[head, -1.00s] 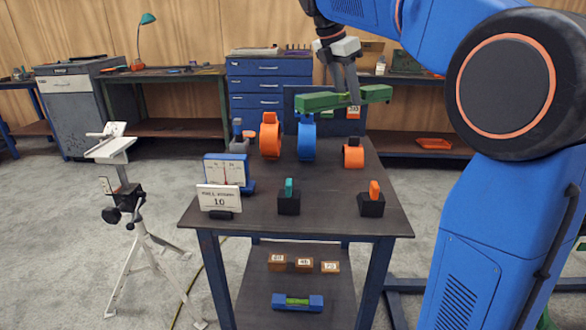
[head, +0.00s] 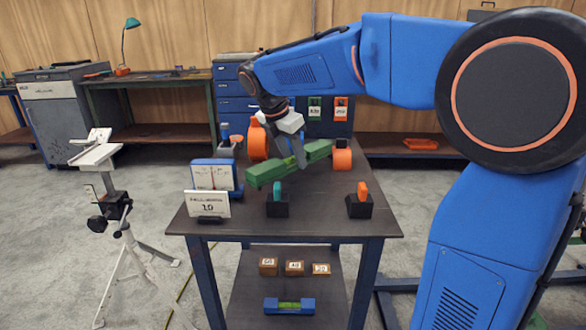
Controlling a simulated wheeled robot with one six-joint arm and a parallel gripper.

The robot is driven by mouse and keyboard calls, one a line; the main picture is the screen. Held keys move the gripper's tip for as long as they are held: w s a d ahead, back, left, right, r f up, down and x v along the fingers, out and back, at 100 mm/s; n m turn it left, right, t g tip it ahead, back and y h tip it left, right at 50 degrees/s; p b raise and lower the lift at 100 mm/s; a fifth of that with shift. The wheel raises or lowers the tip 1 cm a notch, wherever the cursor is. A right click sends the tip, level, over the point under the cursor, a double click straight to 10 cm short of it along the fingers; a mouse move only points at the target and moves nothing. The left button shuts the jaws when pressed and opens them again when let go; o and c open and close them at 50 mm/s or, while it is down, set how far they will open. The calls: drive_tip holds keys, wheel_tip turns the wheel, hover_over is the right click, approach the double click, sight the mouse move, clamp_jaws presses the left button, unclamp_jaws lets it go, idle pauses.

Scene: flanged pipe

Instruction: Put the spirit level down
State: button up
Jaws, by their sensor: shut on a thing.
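A second, blue level with a green vial (head: 289,306) lies on the table's lower shelf.
A teal-topped block (head: 277,205) and an orange-topped block (head: 359,204) stand near the front edge. A gauge (head: 213,175) and a sign card (head: 209,204) stand at left. The table between the blocks is clear.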

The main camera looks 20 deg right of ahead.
sight(294, 167)
drive_tip(key=shift+f, duration=1.85)
drive_tip(key=shift+f, duration=0.1)
drive_tip(key=o, duration=1.4)
drive_tip(key=v, duration=1.2)
drive_tip(key=shift+s, duration=0.15)
